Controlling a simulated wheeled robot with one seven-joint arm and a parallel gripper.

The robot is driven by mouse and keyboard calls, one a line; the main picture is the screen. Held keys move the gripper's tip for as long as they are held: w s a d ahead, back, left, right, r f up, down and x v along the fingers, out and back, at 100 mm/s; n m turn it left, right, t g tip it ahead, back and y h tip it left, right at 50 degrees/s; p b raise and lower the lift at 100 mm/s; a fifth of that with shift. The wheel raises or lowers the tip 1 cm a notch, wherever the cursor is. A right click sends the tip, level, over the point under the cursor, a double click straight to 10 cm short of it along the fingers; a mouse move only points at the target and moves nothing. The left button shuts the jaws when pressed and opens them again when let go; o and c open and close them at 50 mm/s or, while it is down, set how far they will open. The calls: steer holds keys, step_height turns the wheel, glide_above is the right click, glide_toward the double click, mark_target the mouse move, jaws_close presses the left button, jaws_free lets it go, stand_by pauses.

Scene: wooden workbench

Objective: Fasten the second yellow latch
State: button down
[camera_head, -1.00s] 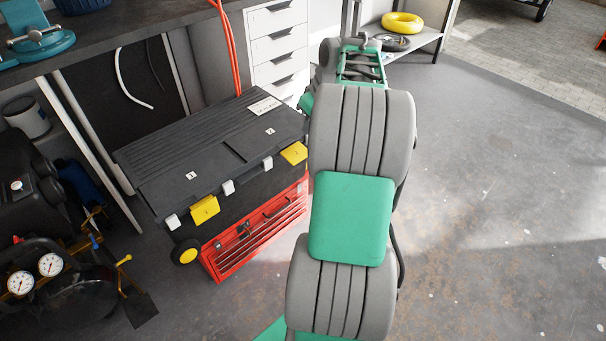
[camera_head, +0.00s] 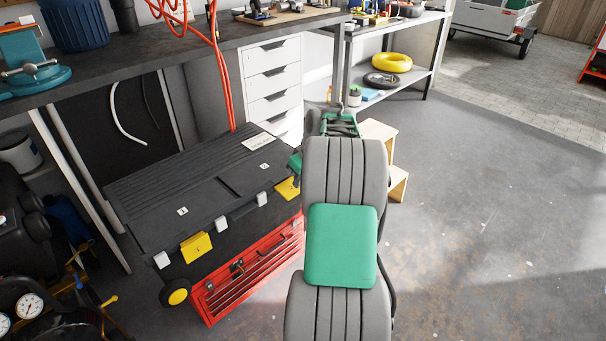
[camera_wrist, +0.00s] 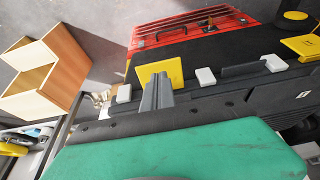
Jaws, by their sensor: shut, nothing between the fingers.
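The second yellow latch (camera_head: 287,189) is on the front of the black toolbox (camera_head: 150,190), at its right end near the lid's 2 label. In the head view my arm's edge partly covers it. The wrist view shows this latch (camera_wrist: 160,62) as a flat yellow plate. My gripper (camera_wrist: 157,92) is shut and empty, its fingertips overlapping the latch's lower edge in the wrist view. I cannot tell whether they touch it. The first yellow latch (camera_head: 196,247) is at the left end and also shows in the wrist view (camera_wrist: 300,46).
The black box stands on a red drawer chest (camera_head: 250,268). White clasps (camera_head: 221,224) line its front edge. A wooden step stool (camera_head: 385,150) stands behind my arm. The workbench (camera_head: 150,48) is behind, gauges (camera_head: 28,306) at left. Open floor (camera_head: 490,240) lies at right.

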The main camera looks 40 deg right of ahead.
mark_target(296, 192)
steer(key=shift+s+b+x, duration=0.15)
steer(key=shift+x, duration=0.6)
steer(key=shift+s+b+x, duration=0.15)
steer(key=shift+x, duration=0.65)
